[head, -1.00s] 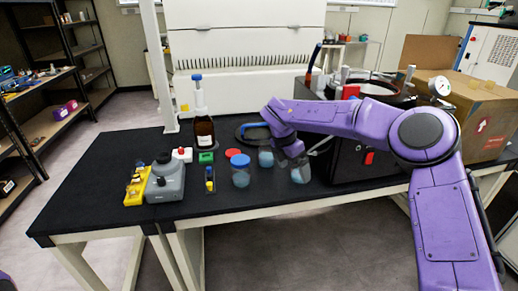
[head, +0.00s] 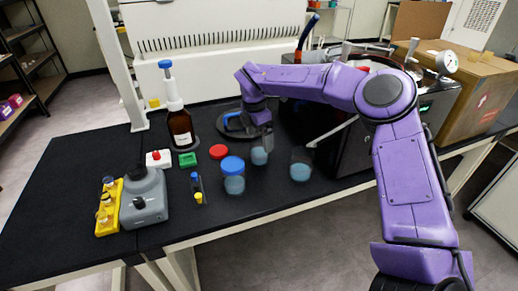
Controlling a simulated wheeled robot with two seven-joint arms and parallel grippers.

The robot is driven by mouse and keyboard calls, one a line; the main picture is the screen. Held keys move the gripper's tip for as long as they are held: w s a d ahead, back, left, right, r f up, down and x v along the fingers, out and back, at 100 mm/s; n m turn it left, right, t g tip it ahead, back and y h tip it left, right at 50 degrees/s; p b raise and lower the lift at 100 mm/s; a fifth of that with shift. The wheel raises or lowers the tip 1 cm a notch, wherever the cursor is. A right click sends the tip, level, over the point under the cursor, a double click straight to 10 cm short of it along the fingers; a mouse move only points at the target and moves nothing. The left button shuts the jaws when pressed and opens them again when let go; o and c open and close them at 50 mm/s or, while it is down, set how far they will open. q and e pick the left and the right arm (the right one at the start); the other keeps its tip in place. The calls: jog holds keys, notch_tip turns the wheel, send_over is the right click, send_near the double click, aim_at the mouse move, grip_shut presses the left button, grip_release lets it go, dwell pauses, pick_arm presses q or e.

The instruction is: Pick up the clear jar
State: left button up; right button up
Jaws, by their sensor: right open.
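Three clear jars with bluish contents stand on the black bench. The right jar (head: 301,169) is upright with no lid visible. The middle jar (head: 259,156) stands just below my right gripper, its upper part partly hidden. The left jar (head: 234,184) has a blue lid on top. My right gripper (head: 264,140) points down, open, at the middle jar; I cannot tell whether its fingers touch or surround it. My left gripper is not in view.
A black dryer unit (head: 352,148) stands close on the right. The front bench edge is clear.

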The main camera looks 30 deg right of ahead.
aim_at(260, 148)
jog(key=f, duration=0.2)
jog(key=f+p, duration=0.1)
jog(key=f, duration=0.2)
jog(key=shift+w+d+f, duration=0.2)
jog(key=shift+d+f, duration=0.15)
jog(key=c, duration=1.3)
